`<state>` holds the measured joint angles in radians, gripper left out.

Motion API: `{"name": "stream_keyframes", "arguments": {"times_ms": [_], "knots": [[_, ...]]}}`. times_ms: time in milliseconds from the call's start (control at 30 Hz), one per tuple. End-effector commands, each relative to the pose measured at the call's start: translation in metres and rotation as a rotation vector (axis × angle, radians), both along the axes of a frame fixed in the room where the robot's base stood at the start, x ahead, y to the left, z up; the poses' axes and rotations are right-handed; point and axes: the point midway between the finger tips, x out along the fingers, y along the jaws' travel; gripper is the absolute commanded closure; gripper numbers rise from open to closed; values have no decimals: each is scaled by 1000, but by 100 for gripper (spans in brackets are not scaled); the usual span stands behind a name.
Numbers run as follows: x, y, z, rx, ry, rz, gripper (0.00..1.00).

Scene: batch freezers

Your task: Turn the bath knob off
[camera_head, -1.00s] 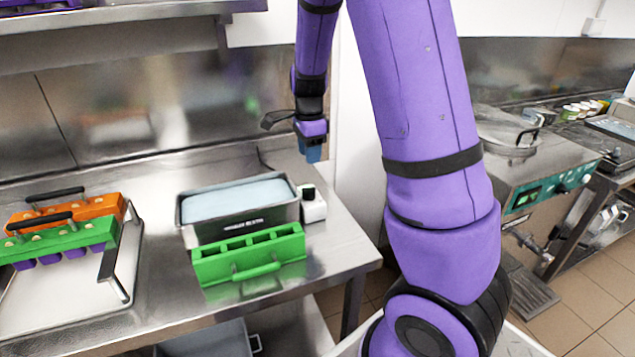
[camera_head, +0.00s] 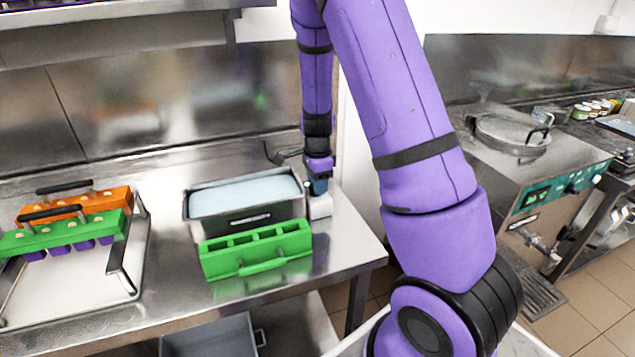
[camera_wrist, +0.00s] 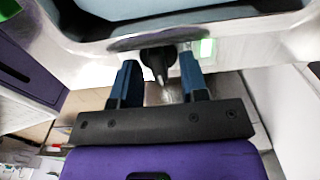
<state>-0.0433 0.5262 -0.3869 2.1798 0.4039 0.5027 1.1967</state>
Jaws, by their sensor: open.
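The bath (camera_head: 245,221) is a steel tub of pale blue liquid on the steel counter, with a white control box (camera_head: 320,207) at its right end. The black bath knob (camera_wrist: 158,60) shows in the wrist view, with a lit green light (camera_wrist: 207,48) to its right. My gripper (camera_head: 318,187) is over the control box and hides the knob in the head view. In the wrist view my gripper (camera_wrist: 158,68) is open, with one blue finger on each side of the knob. I cannot tell whether the fingers touch it.
A green mold (camera_head: 255,251) stands against the front of the bath. A tray (camera_head: 75,285) with orange and green molds is at the left. A steel wall rises behind the counter. A machine with a round lid (camera_head: 512,137) stands at the right.

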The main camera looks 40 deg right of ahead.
Motion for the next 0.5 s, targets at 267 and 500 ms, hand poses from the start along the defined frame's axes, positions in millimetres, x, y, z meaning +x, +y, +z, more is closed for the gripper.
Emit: {"name": "stream_keyframes", "arguments": {"times_ms": [267,500], "knots": [[0,0,0,0,0,0,76],[0,0,0,0,0,0,100]]}}
